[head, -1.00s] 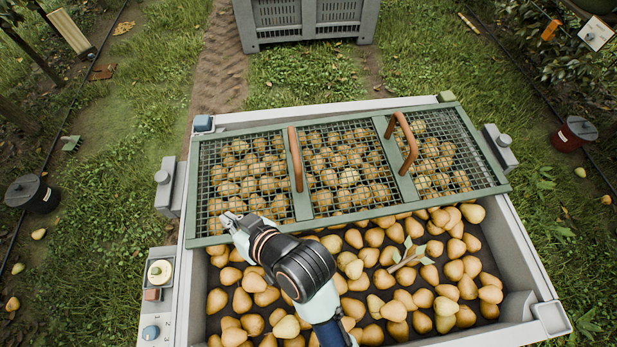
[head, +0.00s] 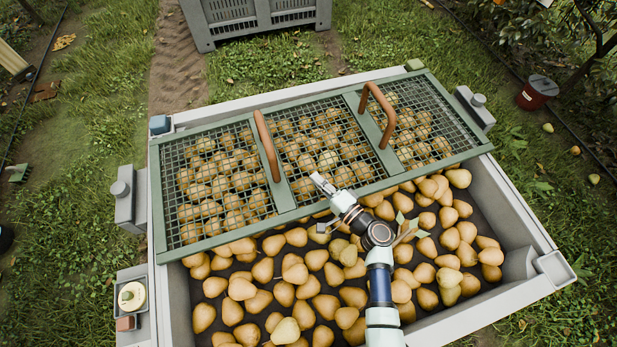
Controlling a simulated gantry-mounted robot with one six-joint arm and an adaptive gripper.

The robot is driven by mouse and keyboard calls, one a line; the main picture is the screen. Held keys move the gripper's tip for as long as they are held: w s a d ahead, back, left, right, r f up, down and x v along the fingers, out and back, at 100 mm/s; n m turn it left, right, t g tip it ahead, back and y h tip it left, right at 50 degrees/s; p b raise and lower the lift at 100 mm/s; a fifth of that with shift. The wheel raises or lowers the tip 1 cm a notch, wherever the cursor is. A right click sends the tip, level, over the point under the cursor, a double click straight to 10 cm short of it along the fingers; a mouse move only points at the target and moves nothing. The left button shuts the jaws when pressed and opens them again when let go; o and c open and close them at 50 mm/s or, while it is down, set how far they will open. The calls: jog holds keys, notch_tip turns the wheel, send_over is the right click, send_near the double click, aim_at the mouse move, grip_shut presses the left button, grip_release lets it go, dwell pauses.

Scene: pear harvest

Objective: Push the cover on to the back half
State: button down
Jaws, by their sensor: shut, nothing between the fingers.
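The cover (head: 290,206) is a green-framed wire mesh panel with two brown handles (head: 267,146) (head: 378,115). It lies across the back half of the pear bin (head: 165,322), slightly askew, with its left end nearer the front. Pears show through the mesh. My gripper (head: 318,181) is shut and empty, over the front edge of the cover near its middle, between the two handles. I cannot tell whether it touches the frame or mesh.
The front half of the bin is open and full of loose pears (head: 300,312). A leafy twig (head: 408,230) lies among them, beside my arm. A grey crate (head: 262,18) stands on the grass behind. Grey latch blocks (head: 124,200) (head: 474,107) flank the bin.

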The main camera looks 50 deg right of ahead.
jog(key=w, duration=0.2)
jog(key=w+b, duration=0.1)
jog(key=w, duration=0.2)
jog(key=w+b, duration=0.1)
jog(key=w, duration=0.1)
jog(key=shift+w+d+f, duration=0.15)
jog(key=shift+w+d, duration=0.2)
jog(key=shift+w, duration=0.05)
jog(key=a, duration=0.1)
jog(key=w+a, duration=0.1)
jog(key=a, duration=0.1)
jog(key=shift+w+a, duration=0.1)
jog(key=shift+w, duration=0.15)
jog(key=shift+w+a, duration=0.1)
jog(key=shift+a, duration=0.2)
